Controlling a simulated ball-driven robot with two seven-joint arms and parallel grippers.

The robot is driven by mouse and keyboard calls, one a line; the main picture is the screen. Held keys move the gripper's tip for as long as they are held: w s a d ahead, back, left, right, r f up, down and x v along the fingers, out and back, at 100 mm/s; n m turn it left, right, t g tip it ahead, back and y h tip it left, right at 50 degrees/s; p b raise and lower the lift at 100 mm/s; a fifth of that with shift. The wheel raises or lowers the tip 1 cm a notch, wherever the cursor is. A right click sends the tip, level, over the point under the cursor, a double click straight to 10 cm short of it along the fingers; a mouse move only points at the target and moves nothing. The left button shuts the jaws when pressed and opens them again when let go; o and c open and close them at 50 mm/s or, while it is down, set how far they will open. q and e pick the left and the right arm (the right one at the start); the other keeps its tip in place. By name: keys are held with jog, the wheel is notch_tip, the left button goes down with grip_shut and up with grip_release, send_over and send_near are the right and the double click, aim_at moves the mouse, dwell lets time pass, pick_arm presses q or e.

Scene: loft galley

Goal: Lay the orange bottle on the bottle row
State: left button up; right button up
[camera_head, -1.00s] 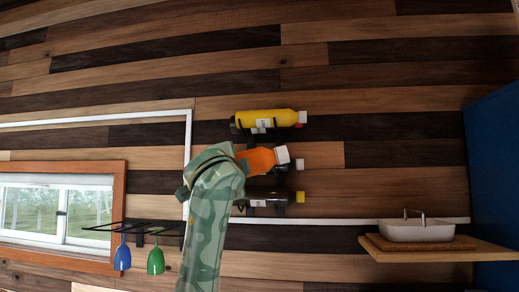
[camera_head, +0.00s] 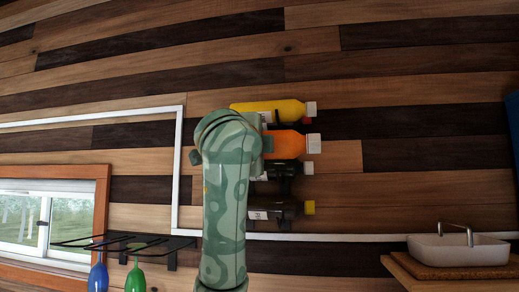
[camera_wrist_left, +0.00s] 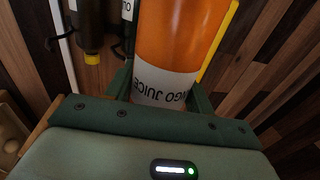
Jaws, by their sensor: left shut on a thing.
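The orange bottle (camera_head: 288,144) lies about level with its white cap to the right, in front of the wall bottles. My left gripper (camera_head: 263,145) is shut on it, mostly hidden behind my own wrist. In the left wrist view the orange bottle (camera_wrist_left: 180,35), with a white label, stands between the fingers (camera_wrist_left: 163,92). The bottle row (camera_head: 285,187) is a black wall rack. It holds a yellow bottle (camera_head: 275,108) on top, a dark bottle with a white cap (camera_head: 290,168) and a dark bottle with a yellow cap (camera_head: 283,209). I cannot tell if the orange bottle touches the rack.
A black glass rack (camera_head: 130,243) with a blue glass (camera_head: 98,275) and a green glass (camera_head: 135,276) hangs at lower left. A white basin (camera_head: 458,250) sits on a wooden shelf at lower right. The wall right of the bottles is clear.

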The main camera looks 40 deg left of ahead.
pick_arm(q)
jog(key=shift+w+a+r, duration=0.1)
jog(key=shift+w+r, duration=0.05)
jog(key=shift+w+r+p, duration=0.15)
jog(key=shift+r+p, duration=0.05)
jog(key=shift+p, duration=0.25)
jog(key=shift+w+a, duration=0.25)
jog(key=shift+w+a+f+p, duration=0.65)
jog(key=shift+w+a, duration=0.45)
jog(key=shift+w, duration=0.9)
jog(key=shift+w+a+f+p, duration=0.5)
jog(key=shift+w+a+p, duration=0.45)
jog(key=shift+w, duration=1.05)
jog(key=shift+w+a+f+p, duration=0.55)
jog(key=shift+w+a, duration=0.7)
jog(key=shift+w, duration=0.75)
pick_arm(e)
jog(key=shift+s+d+r, duration=0.1)
jog(key=shift+s+r, duration=0.05)
jog(key=shift+r, duration=0.7)
jog(key=shift+s+d+r, duration=0.1)
jog(key=shift+s+r, duration=0.1)
jog(key=shift+r, duration=0.65)
jog(key=shift+s+r, duration=0.15)
jog(key=shift+r, duration=0.7)
pick_arm(q)
jog(key=shift+f, duration=0.1)
